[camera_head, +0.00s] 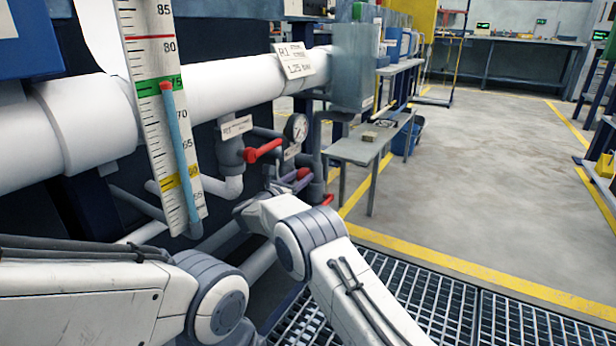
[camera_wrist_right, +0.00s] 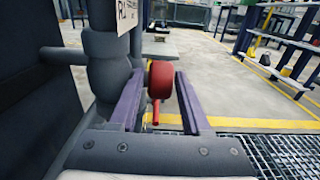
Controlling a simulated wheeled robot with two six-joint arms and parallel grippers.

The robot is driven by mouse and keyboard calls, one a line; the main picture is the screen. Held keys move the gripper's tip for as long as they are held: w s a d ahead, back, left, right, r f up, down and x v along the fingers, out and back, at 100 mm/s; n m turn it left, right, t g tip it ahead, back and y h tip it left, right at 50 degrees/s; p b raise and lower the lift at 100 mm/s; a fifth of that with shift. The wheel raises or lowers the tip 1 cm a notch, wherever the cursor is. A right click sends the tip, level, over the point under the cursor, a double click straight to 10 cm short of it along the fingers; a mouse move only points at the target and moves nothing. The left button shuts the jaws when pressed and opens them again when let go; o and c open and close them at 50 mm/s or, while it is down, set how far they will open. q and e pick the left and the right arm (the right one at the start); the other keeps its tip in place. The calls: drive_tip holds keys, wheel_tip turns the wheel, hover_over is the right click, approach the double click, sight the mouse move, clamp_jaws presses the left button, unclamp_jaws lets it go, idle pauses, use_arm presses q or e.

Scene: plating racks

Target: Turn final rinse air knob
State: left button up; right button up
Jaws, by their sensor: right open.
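A red round knob (camera_wrist_right: 160,80) with a small red stem below it sits between the two purple fingers of my right gripper (camera_wrist_right: 157,95) in the right wrist view. The fingers are apart, one on each side; I cannot tell whether either touches it. In the head view the red knob (camera_head: 303,173) is small and partly hidden by my right gripper (camera_head: 294,184) at the pipework under the gauge (camera_head: 296,128). My left arm enters at the lower left; its gripper is not visible.
A red lever valve (camera_head: 263,150) is left of the knob. A thick white pipe (camera_head: 240,82) runs above, with a label (camera_head: 295,60) and a scale board (camera_head: 160,110) in front. A grey bench (camera_head: 365,143) stands behind. Grating (camera_head: 440,305) and open floor lie to the right.

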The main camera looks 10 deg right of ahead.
sight(309, 171)
drive_tip(key=shift+b+x, duration=0.85)
drive_tip(key=shift+x, duration=1.65)
clamp_jaws()
drive_tip(key=g+y+p, duration=0.1)
drive_tip(key=p, duration=0.3)
drive_tip(key=g+y+p, duration=0.1)
drive_tip(key=g+p, duration=0.1)
drive_tip(key=p, duration=0.3)
drive_tip(key=shift+d+f, duration=0.1)
drive_tip(key=shift+f, duration=0.1)
drive_tip(key=shift+f+g+y+p, duration=0.3)
drive_tip(key=shift+f+p, duration=0.1)
